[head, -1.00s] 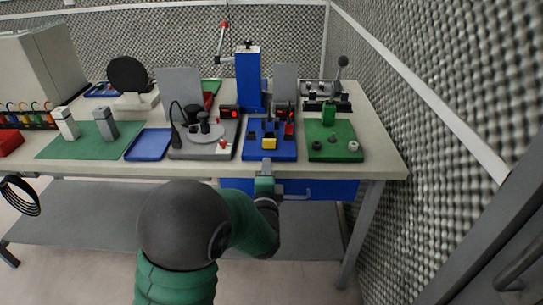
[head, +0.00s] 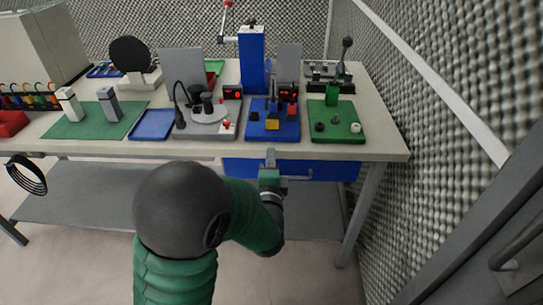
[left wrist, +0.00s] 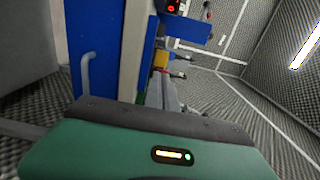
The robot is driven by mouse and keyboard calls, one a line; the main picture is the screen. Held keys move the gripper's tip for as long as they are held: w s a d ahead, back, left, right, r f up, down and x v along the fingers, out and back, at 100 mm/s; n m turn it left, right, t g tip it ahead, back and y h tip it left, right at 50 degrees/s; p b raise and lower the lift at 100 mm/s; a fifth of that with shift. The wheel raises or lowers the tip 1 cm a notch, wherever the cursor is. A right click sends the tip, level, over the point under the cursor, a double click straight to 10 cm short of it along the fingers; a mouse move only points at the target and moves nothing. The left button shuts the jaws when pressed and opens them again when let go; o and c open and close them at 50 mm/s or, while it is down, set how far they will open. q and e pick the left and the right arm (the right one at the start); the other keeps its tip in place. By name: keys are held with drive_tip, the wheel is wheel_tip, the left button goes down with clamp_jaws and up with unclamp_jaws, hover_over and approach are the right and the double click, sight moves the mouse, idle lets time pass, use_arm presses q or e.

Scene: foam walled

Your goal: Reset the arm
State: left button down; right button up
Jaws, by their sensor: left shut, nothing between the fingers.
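My left arm comes in from the lower left of the head view, green with a dark rounded joint. My left gripper (head: 270,158) is shut and empty, in front of the table's front edge, before the blue drawer (head: 330,168) and its handle. In the left wrist view the shut fingers (left wrist: 168,95) point away from the green gripper body, and the drawer handle (left wrist: 88,72) shows to their left. The fingers look apart from the handle. My right gripper is not in view.
The workbench (head: 385,148) holds a blue fixture (head: 272,122), a green fixture (head: 337,122), a grey fixture (head: 208,120), a blue tray (head: 152,124) and a green mat (head: 85,122). A foam wall (head: 440,90) closes the right side. A black cable coil (head: 27,175) hangs at left.

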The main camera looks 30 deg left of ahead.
use_arm(q)
drive_tip(key=s+d+f+n+g+h, duration=0.1)
drive_tip(key=d+f+n+g+h, duration=0.1)
drive_tip(key=d+f+h, duration=0.25)
drive_tip(key=s+d+f+n+g+h, duration=0.2)
drive_tip(key=d+f+n+h, duration=0.1)
drive_tip(key=d+f, duration=0.25)
drive_tip(key=s+d+f+n+g+h, duration=0.1)
drive_tip(key=s+d+f+n+g, duration=0.2)
drive_tip(key=s, duration=0.4)
drive_tip(key=s+d+f+n+g+h, duration=0.1)
drive_tip(key=s+d+f+n+g, duration=0.1)
drive_tip(key=s+f+n+g, duration=0.25)
drive_tip(key=s+r+p, duration=0.2)
drive_tip(key=r+p, duration=0.8)
drive_tip(key=s+r+g+p, duration=0.1)
drive_tip(key=s+r+p, duration=0.1)
drive_tip(key=r+p, duration=0.8)
drive_tip(key=shift+a+m+p, duration=0.3)
drive_tip(key=shift+a+m, duration=0.05)
